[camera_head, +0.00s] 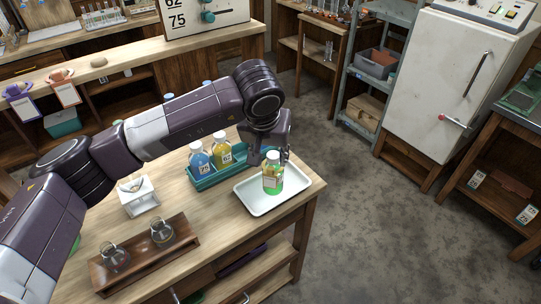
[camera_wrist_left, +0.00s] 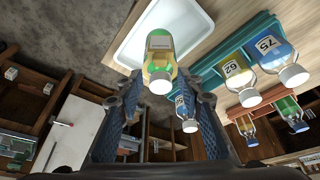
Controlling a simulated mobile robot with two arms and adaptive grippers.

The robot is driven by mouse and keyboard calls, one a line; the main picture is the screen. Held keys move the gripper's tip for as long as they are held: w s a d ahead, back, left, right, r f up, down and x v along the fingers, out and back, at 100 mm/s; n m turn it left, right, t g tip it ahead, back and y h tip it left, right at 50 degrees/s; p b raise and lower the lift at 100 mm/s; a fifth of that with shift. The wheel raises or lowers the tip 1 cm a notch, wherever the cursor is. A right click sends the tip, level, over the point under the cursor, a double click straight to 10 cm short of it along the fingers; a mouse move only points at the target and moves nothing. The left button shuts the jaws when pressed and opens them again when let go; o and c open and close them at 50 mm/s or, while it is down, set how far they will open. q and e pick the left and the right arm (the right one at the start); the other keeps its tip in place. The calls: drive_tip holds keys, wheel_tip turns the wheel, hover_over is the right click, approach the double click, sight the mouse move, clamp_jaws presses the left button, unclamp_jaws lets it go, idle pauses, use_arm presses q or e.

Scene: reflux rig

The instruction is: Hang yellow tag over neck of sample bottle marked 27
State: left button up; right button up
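A bottle with green liquid (camera_head: 272,183) stands upright on a white tray (camera_head: 249,204) at the table's right end. Its label is too small to read. It also shows in the left wrist view (camera_wrist_left: 159,43), cap towards me. My left gripper (camera_head: 274,156) is just above it, pointing down. In the left wrist view its fingers (camera_wrist_left: 161,88) are apart on either side of the bottle's cap, and I cannot tell whether they touch it. My right gripper is out of view.
A teal rack (camera_head: 226,178) beside the tray holds blue bottle 75 (camera_head: 200,163) and yellow bottle 62 (camera_head: 222,153). A white stand (camera_head: 139,197) and a wooden rack (camera_head: 150,253) with glassware stand left. Purple (camera_head: 19,101) and orange (camera_head: 65,88) tags hang behind.

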use_arm(q)
drive_tip(key=shift+r, duration=0.1)
drive_tip(key=d+v, duration=0.1)
drive_tip(key=v, duration=1)
drive_tip(key=shift+a+r, duration=0.35)
drive_tip(key=shift+a, duration=0.15)
drive_tip(key=shift+s, duration=0.1)
